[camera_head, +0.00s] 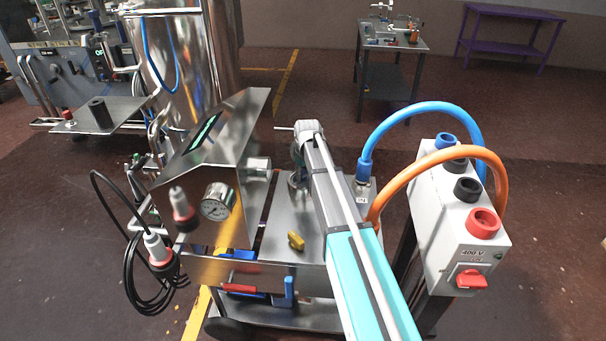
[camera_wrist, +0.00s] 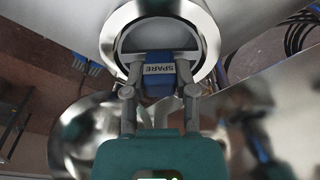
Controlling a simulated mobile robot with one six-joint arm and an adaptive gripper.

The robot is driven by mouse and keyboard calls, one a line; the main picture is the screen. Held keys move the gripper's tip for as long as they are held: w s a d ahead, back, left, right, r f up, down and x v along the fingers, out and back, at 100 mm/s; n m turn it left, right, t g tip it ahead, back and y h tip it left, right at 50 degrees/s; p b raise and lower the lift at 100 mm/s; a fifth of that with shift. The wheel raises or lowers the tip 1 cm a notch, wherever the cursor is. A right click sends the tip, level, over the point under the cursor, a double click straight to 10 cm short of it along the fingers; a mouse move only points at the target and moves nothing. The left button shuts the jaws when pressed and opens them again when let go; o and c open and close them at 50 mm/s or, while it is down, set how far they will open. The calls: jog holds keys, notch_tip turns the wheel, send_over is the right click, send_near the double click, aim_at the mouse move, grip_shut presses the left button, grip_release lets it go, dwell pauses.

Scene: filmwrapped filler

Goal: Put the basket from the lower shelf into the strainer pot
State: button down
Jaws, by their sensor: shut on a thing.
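My gripper (camera_wrist: 159,78) is shut on a blue block marked SPARE (camera_wrist: 160,69) in the wrist view, one finger on each side of it. The block looks like the grip of the basket, but the basket's body cannot be made out clearly. Just beyond the block is a round shiny metal rim (camera_wrist: 113,40) with a grey inside, possibly the strainer pot. I cannot tell whether the basket is inside or above it. In the head view my arm hides most of the gripper, over the steel cart top (camera_head: 272,222).
The cart carries a slanted control box (camera_head: 205,150), a gauge (camera_head: 217,202) and a yellow knob (camera_head: 296,240). Red (camera_head: 240,284) and blue (camera_head: 289,288) parts show below its top. Right stand a socket box (camera_head: 450,215) and blue (camera_head: 420,108) and orange (camera_head: 430,160) hoses.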

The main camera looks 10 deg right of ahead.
jog(key=shift+s+f, duration=0.1)
dwell(0.5)
jog(key=shift+c, duration=1.7)
grip_release()
notch_tip(320, 180, up, 10)
jog(key=p, duration=1)
jog(key=s+r+m+p, duration=0.1)
jog(key=s+m, duration=0.1)
jog(key=s, duration=1.2)
jog(key=s+a+r+m+g+p, duration=0.1)
jog(key=s+r+m+p, duration=0.1)
jog(key=s, duration=1.3)
jog(key=shift+a+m+h, duration=0.15)
jog(key=shift+m+h, duration=0.15)
jog(key=shift+m, duration=0.4)
jog(key=shift+r, duration=0.1)
